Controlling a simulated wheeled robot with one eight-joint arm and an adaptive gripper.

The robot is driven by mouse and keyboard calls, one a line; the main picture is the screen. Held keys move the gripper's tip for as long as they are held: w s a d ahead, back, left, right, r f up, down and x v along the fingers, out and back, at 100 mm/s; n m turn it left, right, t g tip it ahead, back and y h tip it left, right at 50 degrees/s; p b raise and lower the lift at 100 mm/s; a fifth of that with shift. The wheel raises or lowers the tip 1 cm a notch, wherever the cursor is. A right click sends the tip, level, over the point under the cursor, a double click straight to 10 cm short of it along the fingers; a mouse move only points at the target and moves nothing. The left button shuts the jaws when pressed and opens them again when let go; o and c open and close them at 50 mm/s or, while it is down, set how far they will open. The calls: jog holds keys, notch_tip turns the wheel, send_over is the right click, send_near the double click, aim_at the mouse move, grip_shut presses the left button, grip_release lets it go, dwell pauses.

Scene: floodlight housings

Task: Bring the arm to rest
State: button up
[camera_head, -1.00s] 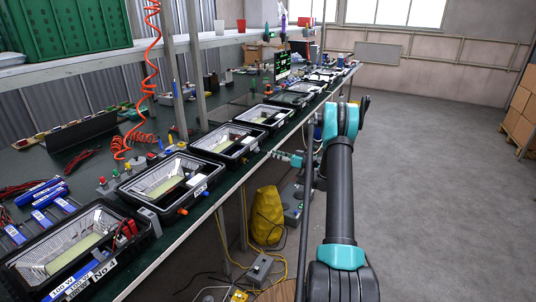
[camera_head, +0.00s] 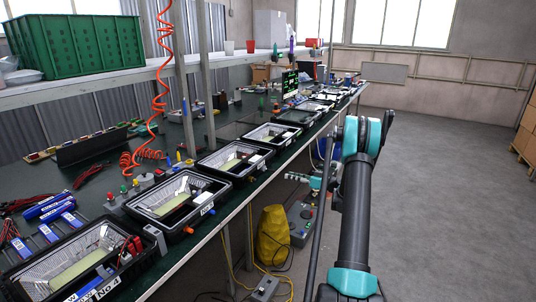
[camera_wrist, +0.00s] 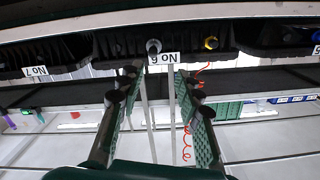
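My arm (camera_head: 357,215) reaches forward along the right side of the bench in the head view, over the grey floor. My gripper (camera_wrist: 157,75) shows in the wrist view with its two green-padded fingers apart and nothing between them. Behind the fingers, upside down, is the bench front with a black housing labelled No 6 (camera_wrist: 163,58). I cannot tell the exact gap to it. In the head view, the teal wrist end (camera_head: 318,182) shows only in part, at the arm's left beside the bench edge.
Black floodlight housings stand in a row along the bench, the near one labelled No 4 (camera_head: 70,262). The floor (camera_head: 450,200) to the right is clear.

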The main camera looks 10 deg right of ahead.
jog(key=s+a+r+m+g+h, duration=0.25)
jog(key=s+a, duration=0.25)
jog(key=s, duration=0.5)
jog(key=s+a+r+m+g+h, duration=0.1)
jog(key=s+a+r+g+h, duration=0.1)
jog(key=s+a+r+h, duration=0.5)
jog(key=s+d+f+m+h, duration=0.1)
jog(key=s+d+f, duration=0.1)
jog(key=s, duration=0.8)
jog(key=s+d+f+m+g+h, duration=0.1)
jog(key=s+d+f+h, duration=0.1)
jog(key=s, duration=0.8)
jog(key=s+d+f+m+h, duration=0.1)
jog(key=s+f, duration=0.3)
jog(key=s, duration=0.6)
jog(key=shift+s+d+m, duration=0.35)
jog(key=shift+d+m, duration=0.2)
jog(key=shift+d, duration=0.25)
jog(key=shift+o, duration=0.5)
jog(key=shift+g+h, duration=0.25)
